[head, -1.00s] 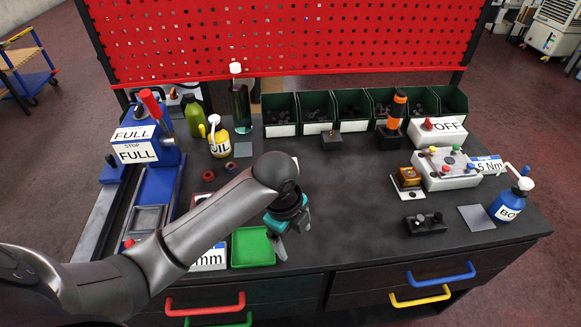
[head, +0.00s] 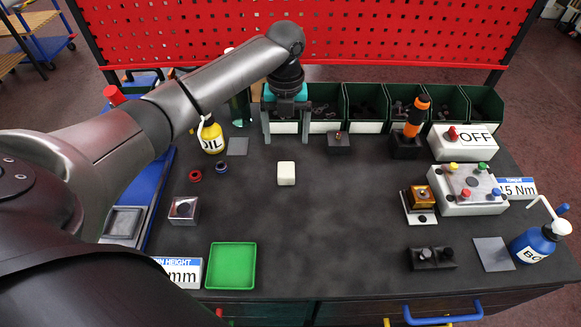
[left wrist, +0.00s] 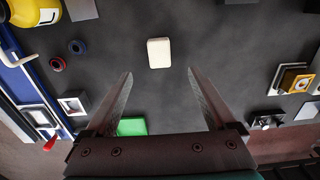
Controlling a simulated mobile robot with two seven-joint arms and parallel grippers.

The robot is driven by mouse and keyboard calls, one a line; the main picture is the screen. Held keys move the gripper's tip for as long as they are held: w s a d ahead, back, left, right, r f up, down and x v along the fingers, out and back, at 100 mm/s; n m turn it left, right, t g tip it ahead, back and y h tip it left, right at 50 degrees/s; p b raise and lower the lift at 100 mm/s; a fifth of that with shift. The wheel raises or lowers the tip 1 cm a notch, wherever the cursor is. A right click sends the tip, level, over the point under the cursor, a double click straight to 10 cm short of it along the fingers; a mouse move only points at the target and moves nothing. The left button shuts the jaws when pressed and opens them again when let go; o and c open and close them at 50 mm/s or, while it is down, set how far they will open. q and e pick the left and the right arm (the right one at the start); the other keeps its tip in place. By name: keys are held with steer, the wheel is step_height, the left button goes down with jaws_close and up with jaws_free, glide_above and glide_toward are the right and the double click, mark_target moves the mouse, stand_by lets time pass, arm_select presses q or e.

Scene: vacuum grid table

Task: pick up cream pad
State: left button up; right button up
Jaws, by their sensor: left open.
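The cream pad (head: 286,173) is a small pale block lying flat on the dark table, near its middle. It also shows in the left wrist view (left wrist: 159,53), lying ahead of and between the lines of the fingers. My left gripper (head: 286,138) is open and empty, pointing down above the table, behind the pad in the head view. In the left wrist view both fingers (left wrist: 160,76) are spread wide and apart from the pad. My right gripper does not show.
A green tray (head: 231,266) lies at the front left. Red and blue rings (head: 195,175) and a small metal block (head: 184,210) lie left of the pad. Green bins (head: 360,105) line the back. A white control box (head: 467,190) stands right. The table around the pad is clear.

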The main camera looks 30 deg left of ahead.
arm_select(q)
glide_above(286, 169)
step_height(286, 169, down, 4)
steer(key=shift+f, duration=0.1)
step_height(286, 169, down, 2)
steer(key=shift+w+f+b, duration=0.1)
steer(key=shift+f+b, duration=0.05)
steer(key=shift+b, duration=0.2)
steer(key=shift+f, duration=0.5)
step_height(286, 169, down, 5)
steer(key=shift+r+b, duration=0.1)
steer(key=shift+b, duration=0.2)
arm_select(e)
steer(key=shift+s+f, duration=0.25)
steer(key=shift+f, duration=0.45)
arm_select(q)
steer(key=shift+c, duration=0.2)
steer(key=shift+c, duration=0.8)
jaws_close()
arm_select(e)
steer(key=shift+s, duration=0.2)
